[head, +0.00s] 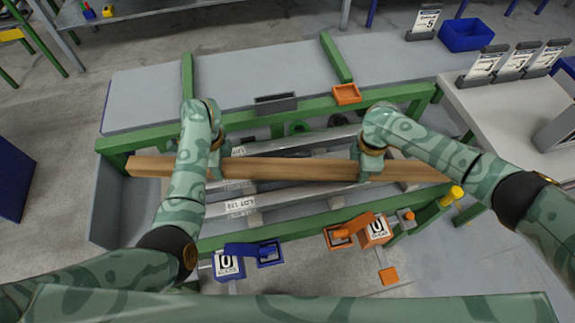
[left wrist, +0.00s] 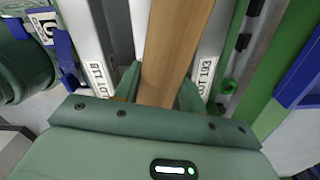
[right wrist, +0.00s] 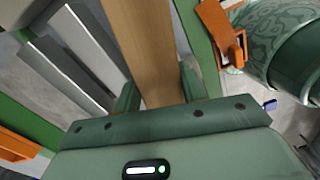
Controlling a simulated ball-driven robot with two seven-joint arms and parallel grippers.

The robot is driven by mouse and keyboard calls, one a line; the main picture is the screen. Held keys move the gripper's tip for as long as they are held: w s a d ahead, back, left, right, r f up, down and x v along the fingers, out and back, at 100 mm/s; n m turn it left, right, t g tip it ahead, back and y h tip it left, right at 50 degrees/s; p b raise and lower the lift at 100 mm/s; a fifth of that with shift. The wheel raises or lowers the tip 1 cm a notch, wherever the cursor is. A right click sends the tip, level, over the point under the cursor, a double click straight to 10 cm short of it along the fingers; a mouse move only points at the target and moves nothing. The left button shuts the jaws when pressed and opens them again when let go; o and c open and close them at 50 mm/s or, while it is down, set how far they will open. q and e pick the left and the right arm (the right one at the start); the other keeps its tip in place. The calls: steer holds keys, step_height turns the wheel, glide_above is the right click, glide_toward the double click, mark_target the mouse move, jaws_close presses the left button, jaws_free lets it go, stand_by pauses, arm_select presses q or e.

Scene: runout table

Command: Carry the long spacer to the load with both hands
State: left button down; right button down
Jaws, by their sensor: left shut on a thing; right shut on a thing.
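The long spacer (head: 285,168) is a brown wooden beam lying left to right across the middle of the head view. My left gripper (head: 215,170) is shut on it left of its middle. My right gripper (head: 370,165) is shut on it towards its right end. The spacer also runs up between the fingers in the left wrist view (left wrist: 175,50) and in the right wrist view (right wrist: 145,45).
A side table (head: 510,105) with cards is at right.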

arm_select(q)
steer(key=shift+f, duration=0.65)
arm_select(e)
steer(key=shift+a+f, duration=0.1)
steer(key=shift+f, duration=0.5)
arm_select(q)
steer(key=c, duration=0.8)
jaws_free()
arm_select(e)
steer(key=c, duration=0.8)
jaws_free()
steer(key=shift+f, duration=0.1)
steer(key=shift+r, duration=0.45)
step_height(320, 180, up, 11)
steer(key=shift+r, duration=0.1)
arm_select(q)
step_height(320, 180, up, 12)
steer(key=shift+f, duration=0.1)
